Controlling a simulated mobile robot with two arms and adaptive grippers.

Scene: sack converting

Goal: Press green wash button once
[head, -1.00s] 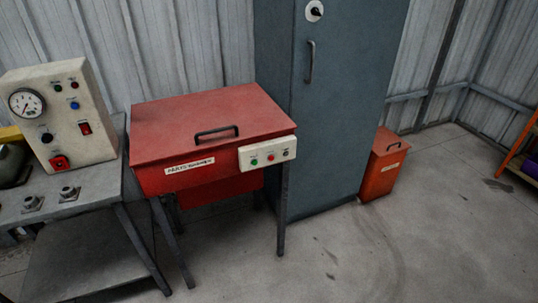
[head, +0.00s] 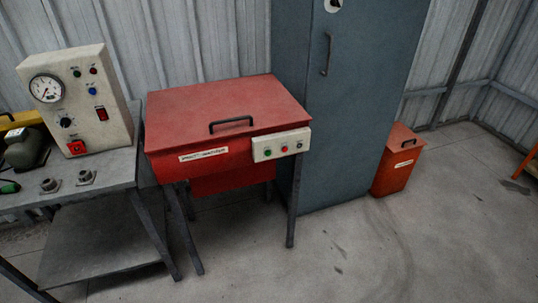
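The red parts washer (head: 228,110) stands in the middle of the head view on dark legs, its lid shut with a black handle (head: 231,124) on it. A pale control box (head: 281,145) is fixed at the right of its front. The box carries a green button (head: 267,153) at left, a red one (head: 284,149) in the middle and another green one (head: 299,146) at right; their labels are too small to read. Neither of my grippers is in view.
A workbench (head: 118,168) with a gauge panel (head: 83,98) stands at left. A tall blue-grey cabinet (head: 353,110) is behind the washer at right, with a red bin (head: 397,163) beside it. The floor (head: 400,250) in front is clear.

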